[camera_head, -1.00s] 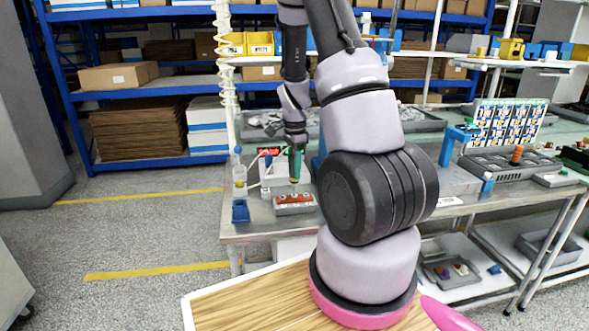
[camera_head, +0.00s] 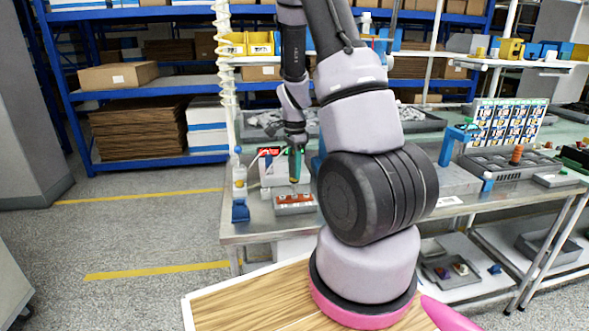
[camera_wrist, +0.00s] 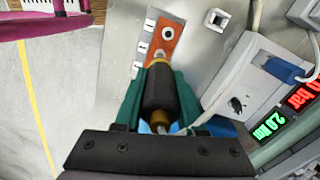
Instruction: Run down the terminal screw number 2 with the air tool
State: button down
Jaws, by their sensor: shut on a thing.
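My gripper (camera_wrist: 160,85) has teal fingers and is shut on the air tool (camera_wrist: 160,92), a dark cylinder with a brass-coloured end. In the head view my gripper (camera_head: 295,164) hangs with the tool pointing down above the terminal block (camera_head: 294,198). In the wrist view the orange-red block (camera_wrist: 166,42) lies just beyond the tool. It has a pale ring with a dark centre and several white squares along its left side. The tool hides the block's near end. I cannot tell whether the tool touches a screw, or read any screw number.
A grey box (camera_wrist: 245,88) with a knob and blue plug stands right of the tool, beside a green readout (camera_wrist: 268,127) and a red one. A blue holder (camera_head: 240,211) is at the bench's left corner. Trays (camera_head: 508,165) and a card board fill the right side.

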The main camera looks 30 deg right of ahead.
dwell(0.4)
jog(key=shift+r, duration=3.5)
